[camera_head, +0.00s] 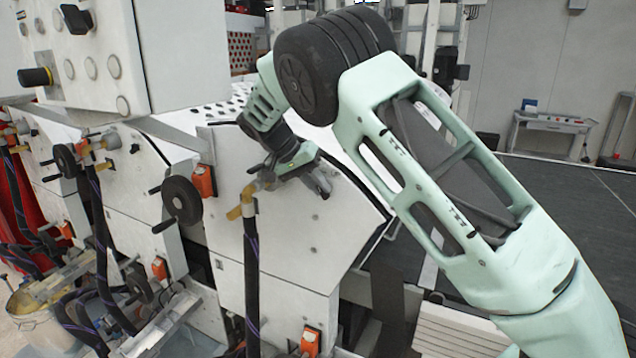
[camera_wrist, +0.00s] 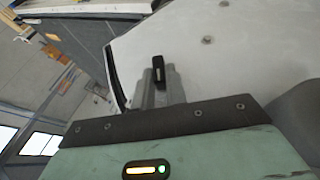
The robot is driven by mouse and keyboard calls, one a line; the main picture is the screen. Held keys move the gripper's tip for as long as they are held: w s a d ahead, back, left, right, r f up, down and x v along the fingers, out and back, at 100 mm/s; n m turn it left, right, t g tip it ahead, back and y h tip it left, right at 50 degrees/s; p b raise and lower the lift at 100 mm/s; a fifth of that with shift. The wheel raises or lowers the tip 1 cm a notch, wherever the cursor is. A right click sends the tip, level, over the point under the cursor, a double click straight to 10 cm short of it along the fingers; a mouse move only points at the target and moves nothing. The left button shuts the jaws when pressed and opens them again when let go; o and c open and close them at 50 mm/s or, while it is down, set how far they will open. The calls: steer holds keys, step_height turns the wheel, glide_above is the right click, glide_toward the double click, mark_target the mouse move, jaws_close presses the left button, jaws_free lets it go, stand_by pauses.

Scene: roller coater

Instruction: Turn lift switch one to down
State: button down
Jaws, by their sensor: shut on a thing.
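A small black switch handle (camera_wrist: 157,71) shows in the wrist view, at the grey fingertips and against the white machine panel. My gripper (camera_wrist: 155,88) is shut on this handle. No label can be read, so I cannot tell which lift switch it is or which way it is set. In the head view my gripper (camera_head: 319,184) is at the white side panel (camera_head: 290,222), near its upper right edge.
A brass fitting with a black hose (camera_head: 250,215) stands just left of my gripper. A black handwheel (camera_head: 182,200) and an orange switch box (camera_head: 203,180) are further left. A control box (camera_head: 90,55) hangs at upper left. Open dark floor (camera_head: 560,200) lies right.

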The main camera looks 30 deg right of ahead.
steer(key=shift+r, duration=0.1)
steer(key=c, duration=1.4)
jaws_free()
steer(key=shift+c, duration=0.2)
step_height(320, 180, up, 10)
steer(key=b, duration=0.4)
steer(key=s+a+f+n+t+y+b, duration=0.2)
steer(key=s+a+f+n+y+b, duration=0.65)
steer(key=s+a+f, duration=0.75)
steer(key=s+a+f+n+b, duration=0.1)
steer(key=s+f+n, duration=0.2)
steer(key=s, duration=0.4)
steer(key=s+a+f+n, duration=0.2)
steer(key=s+f, duration=0.3)
steer(key=s, duration=0.3)
steer(key=s+a+f+n+b, duration=0.1)
steer(key=s+a+f+n, duration=0.1)
steer(key=s+f+n, duration=0.2)
steer(key=s, duration=0.3)
steer(key=shift+s+a+h+b, duration=0.25)
steer(key=shift+s+h+b, duration=0.05)
steer(key=shift+s+h, duration=0.05)
